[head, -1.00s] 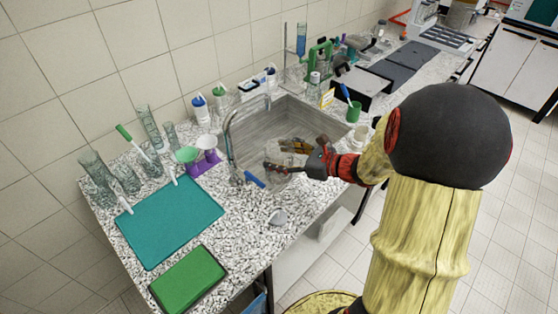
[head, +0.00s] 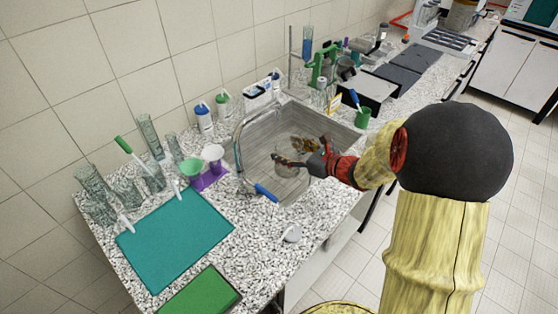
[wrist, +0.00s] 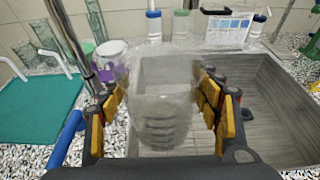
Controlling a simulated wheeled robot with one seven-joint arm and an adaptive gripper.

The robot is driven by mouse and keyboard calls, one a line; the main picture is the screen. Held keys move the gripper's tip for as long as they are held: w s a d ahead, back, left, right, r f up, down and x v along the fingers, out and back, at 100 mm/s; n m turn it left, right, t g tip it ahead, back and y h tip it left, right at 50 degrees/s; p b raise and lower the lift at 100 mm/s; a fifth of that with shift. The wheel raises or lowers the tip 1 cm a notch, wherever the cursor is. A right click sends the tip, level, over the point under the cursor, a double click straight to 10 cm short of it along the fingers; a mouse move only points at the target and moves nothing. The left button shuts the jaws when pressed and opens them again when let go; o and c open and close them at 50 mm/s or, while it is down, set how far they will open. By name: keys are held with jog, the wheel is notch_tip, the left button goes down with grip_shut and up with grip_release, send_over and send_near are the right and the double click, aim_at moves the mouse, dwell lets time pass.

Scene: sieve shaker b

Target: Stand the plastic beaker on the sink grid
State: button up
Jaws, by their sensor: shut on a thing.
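The plastic beaker (wrist: 160,115) is clear and see-through, with ring marks low on its side. It stands roughly upright between the fingers of my gripper (wrist: 165,108) in the wrist view. My gripper is shut on it from both sides. In the head view my gripper (head: 300,152) is over the sink, and the beaker (head: 287,169) shows only faintly there. The sink (head: 252,148) is a grey basin with a ribbed floor, which I take as the grid. I cannot tell how far the beaker's base is above it.
A tall curved faucet (head: 238,130) rises at the sink's left rim, with a blue handle (head: 265,193) in front. Glassware (head: 95,190), a teal mat (head: 175,235) and funnels on a purple stand (head: 210,178) are left. A green cup (head: 362,118) stands at the right rim.

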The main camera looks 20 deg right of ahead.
jog(key=shift+w+d+f+b, duration=0.15)
jog(key=shift+w+f+b, duration=0.55)
jog(key=shift+w+f, duration=1)
jog(key=shift+w+d+f+b, duration=0.2)
jog(key=shift+w+f+b, duration=0.45)
jog(key=shift+w+f, duration=1.05)
jog(key=shift+w+d+f+b, duration=0.15)
jog(key=shift+w+f+b, duration=0.55)
jog(key=shift+w+f, duration=1)
jog(key=shift+s+f, duration=0.4)
jog(key=shift+s, duration=0.05)
jog(key=shift+f, duration=0.15)
jog(key=o, duration=1.2)
